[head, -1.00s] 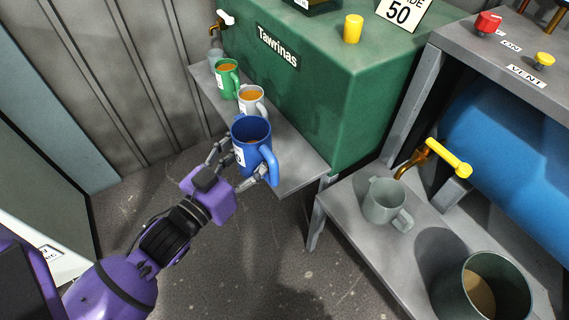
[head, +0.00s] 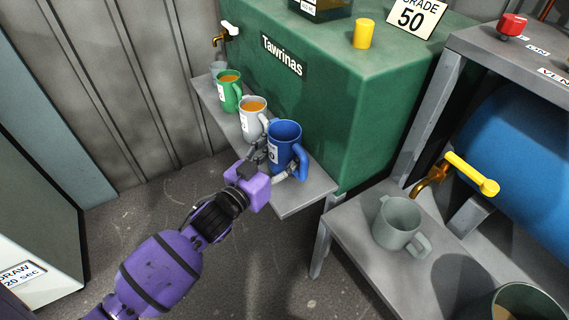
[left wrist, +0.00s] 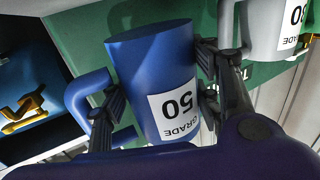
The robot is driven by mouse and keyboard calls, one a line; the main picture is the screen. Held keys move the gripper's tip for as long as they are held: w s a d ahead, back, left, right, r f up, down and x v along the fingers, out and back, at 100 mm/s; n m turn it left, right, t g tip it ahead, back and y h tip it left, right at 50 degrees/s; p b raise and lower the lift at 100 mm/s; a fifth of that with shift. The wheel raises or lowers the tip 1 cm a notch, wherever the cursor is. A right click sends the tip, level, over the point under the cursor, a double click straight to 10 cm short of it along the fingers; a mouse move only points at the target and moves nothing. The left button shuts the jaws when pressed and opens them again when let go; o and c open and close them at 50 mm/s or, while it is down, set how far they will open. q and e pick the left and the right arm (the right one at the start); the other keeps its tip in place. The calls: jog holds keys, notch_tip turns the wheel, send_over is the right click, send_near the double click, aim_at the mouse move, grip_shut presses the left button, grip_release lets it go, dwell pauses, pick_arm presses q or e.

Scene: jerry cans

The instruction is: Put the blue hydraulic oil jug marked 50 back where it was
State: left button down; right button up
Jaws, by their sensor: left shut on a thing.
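The blue jug (head: 284,143) is over the front end of the grey shelf (head: 300,197) along the green tank. In the left wrist view the blue jug (left wrist: 155,75) shows its white label reading GRADE 50. My left gripper (head: 276,165) is shut on it, with a finger on each side of its body (left wrist: 160,100). The jug looks upright in the head view. I cannot tell whether its base touches the shelf. My right gripper is not in view.
A white jug (head: 252,122) stands close behind the blue one, and a green jug (head: 229,94) farther back, both holding amber liquid. A grey jug (head: 396,229) stands on the right shelf below a yellow-handled tap (head: 471,174). The shelf's front corner is bare.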

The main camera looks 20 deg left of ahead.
aim_at(284, 161)
pick_arm(q)
jog(key=shift+w+f, duration=0.25)
notch_tip(284, 161, down, 4)
jog(key=shift+w+d+r+b, duration=0.1)
jog(key=shift+w+r+b, duration=0.1)
jog(key=shift+b, duration=0.95)
jog(key=shift+r, duration=0.2)
jog(key=shift+f, duration=0.1)
jog(key=c, duration=0.6)
grip_release()
jog(key=shift+s+f, duration=0.1)
jog(key=shift+f, duration=0.05)
jog(key=shift+r, duration=0.2)
jog(key=p+v, duration=0.2)
jog(key=v, duration=1)
jog(key=shift+p, duration=0.4)
